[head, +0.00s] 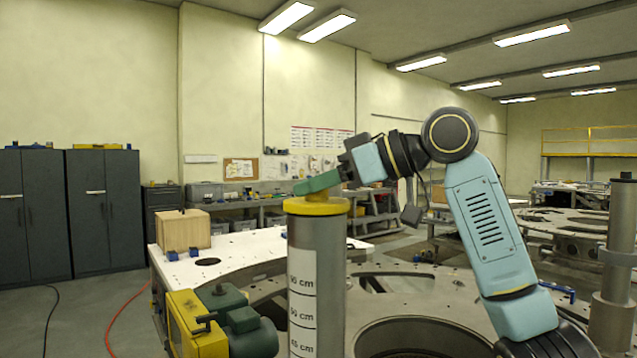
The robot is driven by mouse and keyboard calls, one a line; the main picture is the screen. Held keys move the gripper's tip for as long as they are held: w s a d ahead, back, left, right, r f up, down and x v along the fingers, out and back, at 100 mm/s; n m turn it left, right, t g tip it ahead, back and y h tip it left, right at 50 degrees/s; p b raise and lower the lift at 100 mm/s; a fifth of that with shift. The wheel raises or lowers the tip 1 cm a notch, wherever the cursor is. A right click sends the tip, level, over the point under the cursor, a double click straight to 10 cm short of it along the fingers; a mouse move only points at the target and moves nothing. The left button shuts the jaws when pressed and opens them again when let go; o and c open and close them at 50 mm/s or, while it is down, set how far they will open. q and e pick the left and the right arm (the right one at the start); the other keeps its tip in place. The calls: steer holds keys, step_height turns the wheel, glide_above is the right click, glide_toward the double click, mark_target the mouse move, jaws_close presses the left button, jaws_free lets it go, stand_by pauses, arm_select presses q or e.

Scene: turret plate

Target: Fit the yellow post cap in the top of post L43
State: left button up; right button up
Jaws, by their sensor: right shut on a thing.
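The yellow post cap (316,206) is at the top of a grey metal post (329,258) in the middle of the head view. Its wide flange lies level across the post's top, and I see no clear gap. My right gripper (312,186), with green fingers, comes in from the right and is shut on the cap's upper part, which the fingers partly hide. The post bears a white scale with cm marks; I see no L43 label on it. My left gripper is not in view.
A yellow and green machine (228,325) stands low beside the post. A wooden box (183,230) and blue clamps lie on the white plate (228,262) at left. Another grey post (617,270) stands at the right edge. The plate has large round openings.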

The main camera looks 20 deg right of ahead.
steer(key=shift+f, duration=0.15)
steer(key=o, duration=0.8)
steer(key=p+v, duration=0.1)
steer(key=v, duration=1)
steer(key=shift+p, duration=0.3)
steer(key=shift+f, duration=0.1)
